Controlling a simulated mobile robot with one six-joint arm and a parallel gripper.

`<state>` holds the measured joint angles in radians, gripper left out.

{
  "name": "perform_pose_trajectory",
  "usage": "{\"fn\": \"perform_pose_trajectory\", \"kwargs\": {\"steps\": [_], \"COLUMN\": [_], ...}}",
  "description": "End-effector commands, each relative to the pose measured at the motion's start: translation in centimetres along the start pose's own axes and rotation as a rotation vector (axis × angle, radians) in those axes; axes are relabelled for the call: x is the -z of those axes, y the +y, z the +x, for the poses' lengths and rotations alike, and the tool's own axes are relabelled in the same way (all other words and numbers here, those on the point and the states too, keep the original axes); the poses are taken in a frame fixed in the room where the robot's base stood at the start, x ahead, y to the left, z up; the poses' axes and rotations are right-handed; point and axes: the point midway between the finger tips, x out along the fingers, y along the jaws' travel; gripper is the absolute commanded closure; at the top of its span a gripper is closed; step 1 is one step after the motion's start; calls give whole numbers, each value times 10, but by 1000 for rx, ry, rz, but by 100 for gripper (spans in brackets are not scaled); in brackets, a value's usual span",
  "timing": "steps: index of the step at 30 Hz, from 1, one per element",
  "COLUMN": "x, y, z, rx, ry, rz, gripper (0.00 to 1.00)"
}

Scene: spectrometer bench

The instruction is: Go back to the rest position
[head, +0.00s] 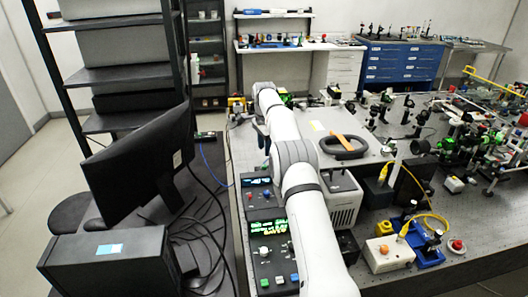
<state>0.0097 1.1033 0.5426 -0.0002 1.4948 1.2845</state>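My white arm reaches from the bottom of the head view up and away over the optical bench (285,133). It passes over the control boxes and ends near the bench's far left part. My gripper cannot be made out; the arm's far links hide that area. I cannot tell whether it holds anything. A control box with a green lit display (268,228) stands just left of the arm. A second box with a small display (257,182) sits behind it.
A monitor (140,165) and a black box (110,265) stand at left, with loose cables beside them. A dark shelf rack (120,75) rises behind. A white instrument (340,198), a blue tray (428,256) and crowded optics (465,140) are right of the arm.

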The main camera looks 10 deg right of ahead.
Motion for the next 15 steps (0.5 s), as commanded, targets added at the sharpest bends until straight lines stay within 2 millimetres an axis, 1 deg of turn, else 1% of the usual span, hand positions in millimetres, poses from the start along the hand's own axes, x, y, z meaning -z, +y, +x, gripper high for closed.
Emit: {"fn": "perform_pose_trajectory", "kwargs": {"steps": [8, 11, 14, 15], "x": [0, -2, -5, -7], "y": [1, 5, 15, 21], "z": [-3, -16, -39, -49], "rx": [1, 9, 22, 29], "ry": [0, 3, 8, 11], "rz": [-6, -33, -89, -118], "gripper": [61, 61, 61, 61]}}
